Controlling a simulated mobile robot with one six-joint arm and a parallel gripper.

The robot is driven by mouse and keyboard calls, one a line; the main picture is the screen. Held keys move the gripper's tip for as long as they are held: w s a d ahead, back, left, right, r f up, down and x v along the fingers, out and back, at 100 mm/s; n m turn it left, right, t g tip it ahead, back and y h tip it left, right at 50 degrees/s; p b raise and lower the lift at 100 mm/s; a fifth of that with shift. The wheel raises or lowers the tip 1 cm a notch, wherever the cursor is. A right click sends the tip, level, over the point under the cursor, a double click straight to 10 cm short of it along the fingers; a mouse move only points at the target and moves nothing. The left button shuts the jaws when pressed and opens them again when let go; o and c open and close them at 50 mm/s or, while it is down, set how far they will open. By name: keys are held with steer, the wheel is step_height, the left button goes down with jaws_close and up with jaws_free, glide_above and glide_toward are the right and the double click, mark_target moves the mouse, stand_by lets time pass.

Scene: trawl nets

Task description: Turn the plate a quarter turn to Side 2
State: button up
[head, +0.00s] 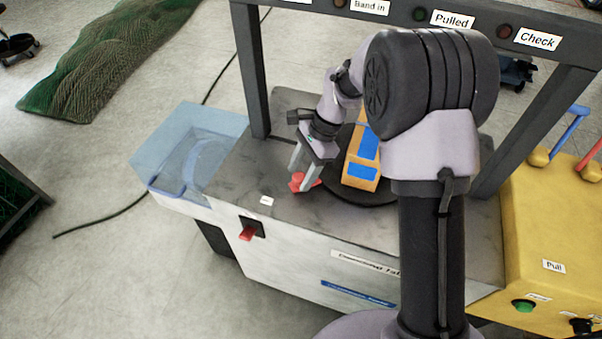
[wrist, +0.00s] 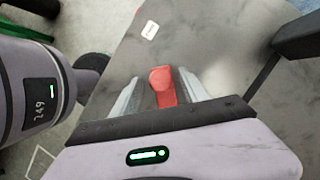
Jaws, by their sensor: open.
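The plate (head: 352,197) is a dark round disc on the grey bench top, partly hidden behind my arm. An orange piece with blue panels (head: 361,172) stands on it. A red handle (head: 298,184) is at the plate's left edge; whether it joins the plate is hidden. My gripper (head: 305,172) is open, pointing down at the red handle. In the wrist view, the red handle (wrist: 162,86) lies between the two open fingers of my gripper (wrist: 158,92); contact cannot be told. No "Side 2" mark is legible.
A dark frame (head: 252,80) with labelled lamps stands over the bench (head: 225,170). A clear blue bin (head: 165,160) hangs at the left. A red switch (head: 247,233) is on the bench front. A yellow box (head: 550,230) with "Pull" controls is at the right.

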steer(key=shift+r, duration=0.1)
jaws_close()
stand_by(1.2)
